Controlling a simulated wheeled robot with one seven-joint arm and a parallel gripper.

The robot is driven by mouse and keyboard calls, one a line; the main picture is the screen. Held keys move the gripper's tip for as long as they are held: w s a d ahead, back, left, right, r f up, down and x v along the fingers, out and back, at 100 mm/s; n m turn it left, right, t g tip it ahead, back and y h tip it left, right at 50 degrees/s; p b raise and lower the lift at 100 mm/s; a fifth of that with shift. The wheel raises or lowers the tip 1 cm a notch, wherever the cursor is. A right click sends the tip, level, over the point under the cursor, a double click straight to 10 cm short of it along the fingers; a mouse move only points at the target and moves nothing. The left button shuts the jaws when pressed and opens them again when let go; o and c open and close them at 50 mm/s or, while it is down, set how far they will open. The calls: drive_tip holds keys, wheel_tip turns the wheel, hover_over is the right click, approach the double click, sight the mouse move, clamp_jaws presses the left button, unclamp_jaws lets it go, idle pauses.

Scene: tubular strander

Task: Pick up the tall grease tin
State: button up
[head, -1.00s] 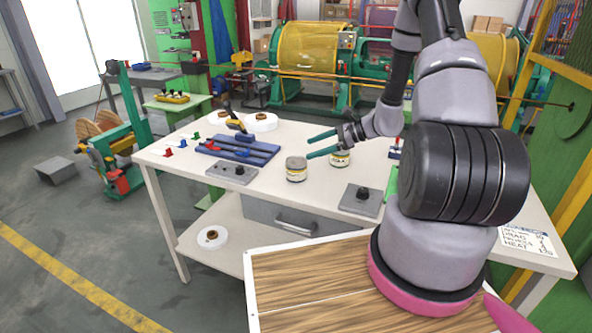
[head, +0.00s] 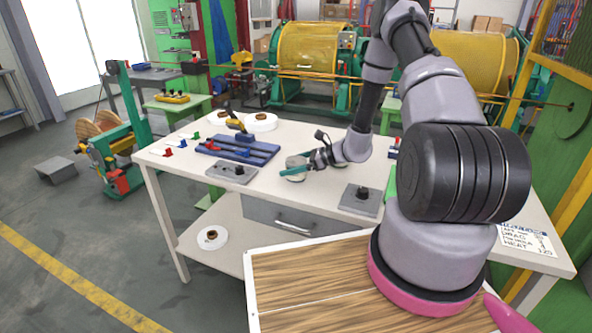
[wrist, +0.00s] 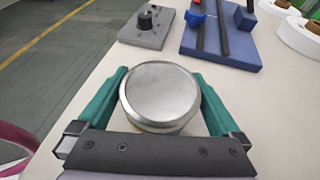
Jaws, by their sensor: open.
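The tall grease tin (wrist: 160,92) has a round, silvery lid and sits between the two green fingers of my gripper (wrist: 160,76) in the wrist view. The fingers are open, one on each side of the lid; I cannot tell whether they touch it. In the head view my gripper (head: 290,165) is low over the table and covers most of the tin (head: 296,178). The tin appears to stand upright on the white table (head: 265,205). The second tin is hidden behind my gripper in the head view.
A grey plate with a black knob (head: 231,172) and a blue rack (head: 238,148) lie left of the tin. Another grey plate (head: 360,200) lies to the right, near the front edge. White spools (head: 260,122) stand at the back.

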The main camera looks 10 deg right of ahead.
drive_tip(key=shift+w+a+f, duration=0.2)
drive_tip(key=shift+a, duration=0.25)
drive_tip(key=c, duration=1.4)
drive_tip(key=shift+r, duration=0.1)
